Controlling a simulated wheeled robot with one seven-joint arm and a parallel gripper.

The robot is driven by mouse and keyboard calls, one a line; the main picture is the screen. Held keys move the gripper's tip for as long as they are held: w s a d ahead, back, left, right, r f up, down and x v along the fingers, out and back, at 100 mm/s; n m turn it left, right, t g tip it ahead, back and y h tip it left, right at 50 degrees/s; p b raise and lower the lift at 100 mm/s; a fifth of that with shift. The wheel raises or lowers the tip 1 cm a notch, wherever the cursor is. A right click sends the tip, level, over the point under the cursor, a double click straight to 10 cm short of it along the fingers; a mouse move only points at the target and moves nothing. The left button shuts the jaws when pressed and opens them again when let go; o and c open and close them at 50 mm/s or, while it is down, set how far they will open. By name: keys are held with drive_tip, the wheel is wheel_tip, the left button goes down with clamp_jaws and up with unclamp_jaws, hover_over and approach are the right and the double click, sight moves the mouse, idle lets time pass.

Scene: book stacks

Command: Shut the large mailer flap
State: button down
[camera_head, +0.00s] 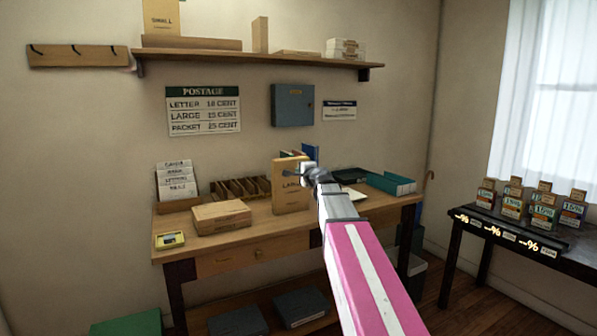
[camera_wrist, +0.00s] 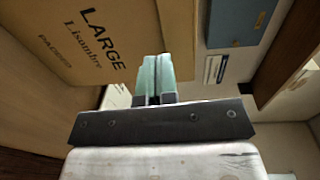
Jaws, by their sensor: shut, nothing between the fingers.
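The large mailer (camera_head: 287,200) is a tan, upright packet marked "LARGE", standing on the wooden desk. It fills the upper left of the wrist view (camera_wrist: 45,20), with its lettering turned sideways. My gripper (camera_head: 291,174) is in front of the mailer's upper right part in the head view and hides some of it. In the wrist view my pale green fingers (camera_wrist: 154,65) are together and empty, beside the mailer's printed face; whether they touch it I cannot tell. A tan edge shows along the mailer's top, but I cannot make out how the flap stands.
The desk (camera_head: 232,262) also carries a flat carton (camera_head: 221,216), a card rack (camera_head: 177,184) and a teal tray (camera_head: 391,184). A blue wall box (camera_head: 292,105) hangs above, under a shelf (camera_head: 240,54). A dark side table (camera_head: 558,263) stands right.

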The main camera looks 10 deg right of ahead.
drive_tip(key=f+v, duration=0.1)
drive_tip(key=v, duration=0.8)
approach(292, 168)
drive_tip(key=x, duration=0.6)
drive_tip(key=shift+w+d+r, duration=0.1)
drive_tip(key=shift+w+r, duration=0.05)
drive_tip(key=shift+w, duration=0.35)
drive_tip(key=shift+w+a+f, duration=0.25)
drive_tip(key=shift+w+a, duration=0.05)
drive_tip(key=shift+w, duration=0.15)
